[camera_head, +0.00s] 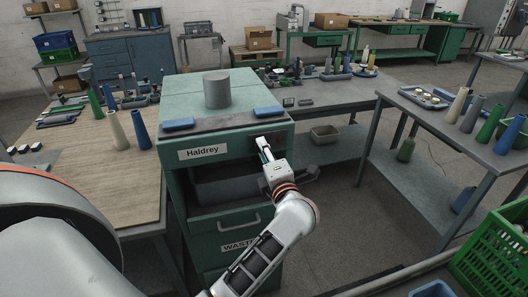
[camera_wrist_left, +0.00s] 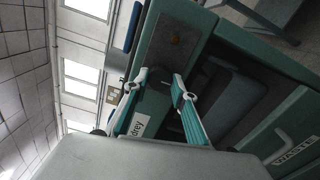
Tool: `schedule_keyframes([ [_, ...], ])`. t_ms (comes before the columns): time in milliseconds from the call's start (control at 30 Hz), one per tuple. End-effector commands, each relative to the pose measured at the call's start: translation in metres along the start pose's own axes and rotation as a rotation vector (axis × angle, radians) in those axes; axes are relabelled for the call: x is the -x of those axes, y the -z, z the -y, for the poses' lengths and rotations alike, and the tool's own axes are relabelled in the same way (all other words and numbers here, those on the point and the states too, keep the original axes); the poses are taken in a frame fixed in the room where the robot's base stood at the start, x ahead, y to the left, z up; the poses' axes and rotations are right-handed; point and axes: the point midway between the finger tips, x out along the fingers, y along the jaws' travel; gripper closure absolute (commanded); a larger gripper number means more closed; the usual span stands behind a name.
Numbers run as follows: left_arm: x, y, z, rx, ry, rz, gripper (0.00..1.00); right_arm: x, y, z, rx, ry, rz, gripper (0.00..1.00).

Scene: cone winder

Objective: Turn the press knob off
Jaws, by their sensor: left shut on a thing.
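The press is a green cabinet (camera_head: 220,148) labelled "Haldrey", with a grey cylinder (camera_head: 216,90) and two blue pads on its top. My left gripper (camera_head: 263,143) reaches to the upper right of its front, at a dark control plate (camera_head: 275,138). In the left wrist view the plate (camera_wrist_left: 168,52) bears a small orange-brown spot. Just below it the dark round knob (camera_wrist_left: 158,79) sits between the fingertips of my left gripper (camera_wrist_left: 160,78), which is shut on it. The fingers hide part of the knob, and its turn angle cannot be read. My right gripper is not in view.
Below the knob is an open dark bay (camera_head: 225,187) with a handled drawer and a "WASTE" label underneath. A wooden table (camera_head: 90,165) with cones adjoins at left. A grey table (camera_head: 440,118) with cones and a green crate (camera_head: 495,250) are at right.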

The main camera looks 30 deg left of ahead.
Motion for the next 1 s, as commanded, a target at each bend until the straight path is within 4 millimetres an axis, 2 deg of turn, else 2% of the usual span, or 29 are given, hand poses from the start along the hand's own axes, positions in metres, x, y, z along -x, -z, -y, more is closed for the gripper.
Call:
schedule_keyframes([
  [467, 0.0, 0.001, 0.002, 0.012, 0.005, -0.002, 0.96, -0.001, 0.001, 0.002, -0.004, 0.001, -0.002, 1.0],
  [500, 0.0, 0.001, 0.002, 0.012, 0.005, -0.002, 0.64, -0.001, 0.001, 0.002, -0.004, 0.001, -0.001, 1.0],
  [533, 0.0, 0.001, 0.002, 0.012, 0.005, -0.002, 0.57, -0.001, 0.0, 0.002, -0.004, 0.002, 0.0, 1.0],
  [867, 0.001, 0.0, 0.001, 0.011, 0.002, -0.001, 0.57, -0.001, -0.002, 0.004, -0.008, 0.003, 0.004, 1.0],
  [1000, 0.011, 0.0, 0.002, 0.012, 0.005, 0.0, 0.57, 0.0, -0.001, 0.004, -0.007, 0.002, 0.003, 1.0],
])
